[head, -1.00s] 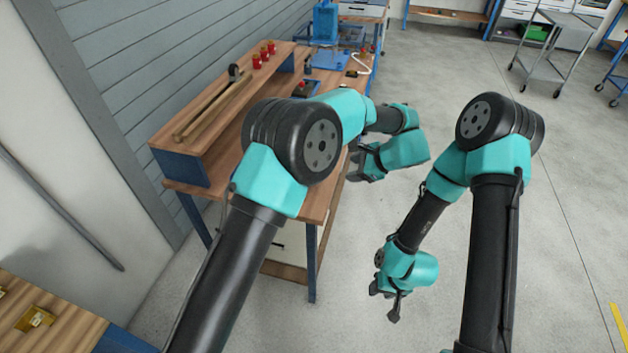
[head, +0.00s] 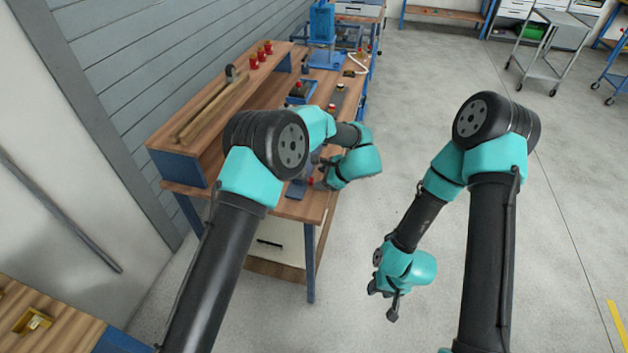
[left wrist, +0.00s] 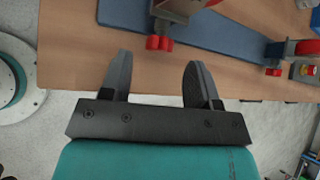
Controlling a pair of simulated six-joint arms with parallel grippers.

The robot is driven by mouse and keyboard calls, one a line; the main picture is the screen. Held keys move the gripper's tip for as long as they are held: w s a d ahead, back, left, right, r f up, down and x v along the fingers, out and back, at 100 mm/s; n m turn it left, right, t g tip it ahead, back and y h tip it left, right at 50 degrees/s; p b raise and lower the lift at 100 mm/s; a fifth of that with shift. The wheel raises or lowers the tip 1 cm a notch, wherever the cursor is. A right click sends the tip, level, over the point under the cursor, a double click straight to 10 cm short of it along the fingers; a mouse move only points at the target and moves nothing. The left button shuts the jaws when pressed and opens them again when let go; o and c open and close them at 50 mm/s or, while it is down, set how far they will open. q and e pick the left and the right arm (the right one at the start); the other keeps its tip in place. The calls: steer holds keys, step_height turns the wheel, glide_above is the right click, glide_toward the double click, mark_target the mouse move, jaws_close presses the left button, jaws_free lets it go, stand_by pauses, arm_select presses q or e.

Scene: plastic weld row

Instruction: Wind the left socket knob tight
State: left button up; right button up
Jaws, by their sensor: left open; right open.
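In the left wrist view a red lobed knob (left wrist: 159,43) sticks out from a fixture on a long blue-grey base plate (left wrist: 225,38). A second red knob (left wrist: 274,71) is further right on the same base. I cannot tell for sure which is the left socket knob. My left gripper (left wrist: 158,75) is open and empty, its two fingers on either side of the first knob's line but short of it, not touching. In the head view my left gripper (head: 321,178) is at the bench's front edge, partly hiding the fixture. My right gripper (head: 383,298) is open and empty over the floor.
The wooden bench (head: 290,207) carries a raised shelf with red-topped items (head: 260,53) and a long wooden piece (head: 207,108). A blue tray (head: 301,92) and blue press (head: 322,25) stand further back.

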mark_target(313, 180)
arm_select(q)
steer(key=shift+x, duration=2.05)
steer(key=shift+c, duration=0.2)
steer(key=c, duration=0.9)
